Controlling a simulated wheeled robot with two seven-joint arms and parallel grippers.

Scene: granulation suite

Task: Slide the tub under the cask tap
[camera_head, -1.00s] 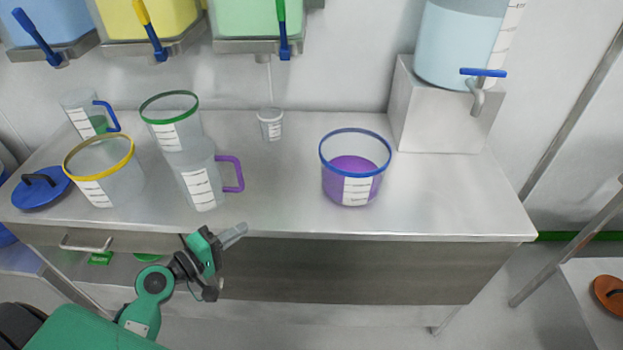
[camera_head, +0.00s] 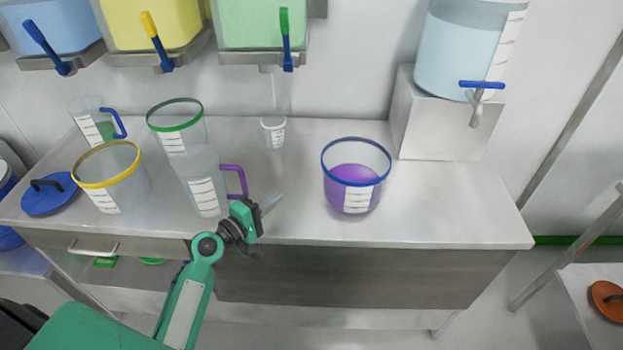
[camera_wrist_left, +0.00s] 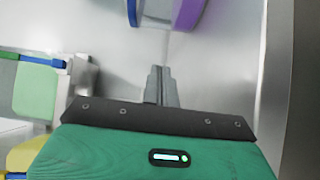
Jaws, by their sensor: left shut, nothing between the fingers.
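The tub (camera_head: 352,197) is clear with a blue rim and purple contents. It stands upright on the steel counter, right of the middle. The cask (camera_head: 460,50) of pale blue liquid sits on a grey block at the back right. Its tap (camera_head: 476,105) has a blue handle and a grey spout, to the right of the tub. My left gripper (camera_head: 270,203) is shut and empty near the counter's front edge, left of the tub and apart from it. In the left wrist view, the closed fingers (camera_wrist_left: 161,85) point toward the tub (camera_wrist_left: 186,12), partly cut off at the top.
A clear jug with a purple handle (camera_head: 233,181) stands just left of my gripper. Green-rimmed (camera_head: 176,128) and yellow-rimmed (camera_head: 110,178) containers stand farther left. A small cup (camera_head: 274,132) is at the back. The grey block (camera_head: 445,132) bounds the back right; the front right counter (camera_head: 460,205) is clear.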

